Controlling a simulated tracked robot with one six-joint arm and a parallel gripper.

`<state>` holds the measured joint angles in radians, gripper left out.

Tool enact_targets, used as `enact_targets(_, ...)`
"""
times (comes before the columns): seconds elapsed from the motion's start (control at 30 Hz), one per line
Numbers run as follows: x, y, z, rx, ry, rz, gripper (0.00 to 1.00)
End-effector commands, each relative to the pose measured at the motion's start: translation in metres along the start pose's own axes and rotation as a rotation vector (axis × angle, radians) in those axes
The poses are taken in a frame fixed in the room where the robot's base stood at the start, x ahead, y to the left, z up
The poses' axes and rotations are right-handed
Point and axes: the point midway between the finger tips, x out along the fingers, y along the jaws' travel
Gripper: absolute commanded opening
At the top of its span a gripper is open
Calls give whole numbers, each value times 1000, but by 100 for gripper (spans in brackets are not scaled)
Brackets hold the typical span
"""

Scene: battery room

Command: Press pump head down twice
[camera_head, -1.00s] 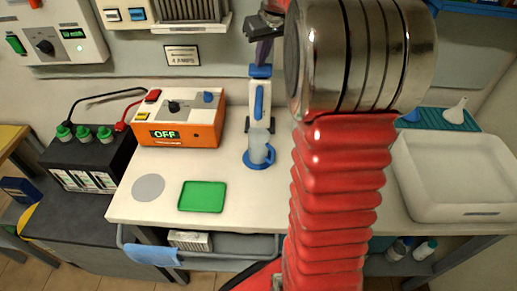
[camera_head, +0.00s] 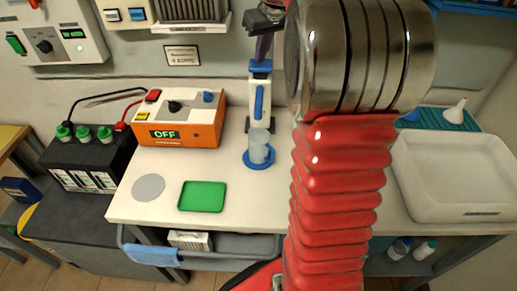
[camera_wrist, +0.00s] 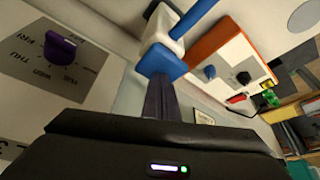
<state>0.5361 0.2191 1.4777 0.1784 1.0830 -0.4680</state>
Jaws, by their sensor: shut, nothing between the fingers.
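The dispenser pump stands at the back of the bench. It has a white body (camera_head: 261,118) with a blue handle-like part on its front and a blue pump head (camera_head: 260,66) on top. A clear cup (camera_head: 259,146) stands in front of it on a round blue base (camera_head: 259,163). My gripper (camera_head: 263,50) is shut and empty, its dark fingers pointing down directly above the pump head. In the wrist view the fingers (camera_wrist: 161,98) meet or nearly meet the blue head (camera_wrist: 162,62); I cannot tell whether they touch.
An orange-fronted device (camera_head: 196,131) reading OFF stands left of the pump. A green tray (camera_head: 202,197) and a grey disc (camera_head: 148,188) lie on the bench. A white bin (camera_head: 455,175) is at the right. My red arm hides the bench middle.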

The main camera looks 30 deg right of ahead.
Motion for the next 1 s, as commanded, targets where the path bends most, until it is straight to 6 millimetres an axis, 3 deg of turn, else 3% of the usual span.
enact_targets(0.6, -23, 0, -10, -1, 1, 0, 0)
enact_targets(1.0, -24, 0, -10, 0, 1, 1, 0)
